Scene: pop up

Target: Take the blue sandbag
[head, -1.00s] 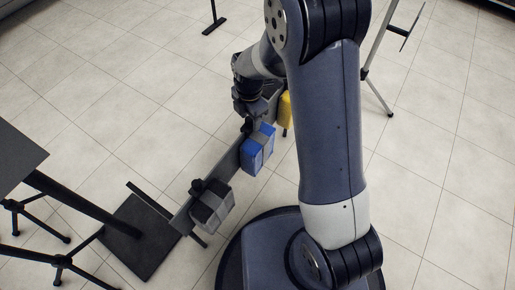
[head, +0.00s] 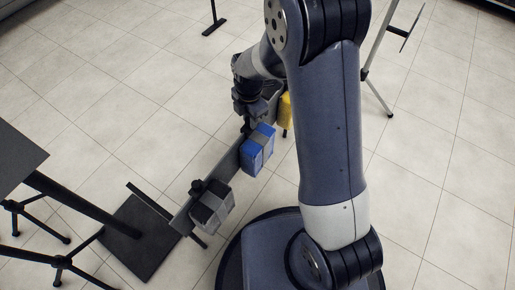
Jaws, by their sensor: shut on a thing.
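The blue sandbag (head: 257,152) hangs on the near side of a narrow grey rail, with a grey band across its middle. The fingertips are small and partly hidden, so the exact grip point is hard to see.
The rail (head: 190,212) runs diagonally from lower left to upper right. A dark base plate (head: 140,238) with a post, a black stand and a dark panel (head: 15,158) are at the left. A tripod leg (head: 374,85) stands at the upper right. Tiled floor is open at the upper left.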

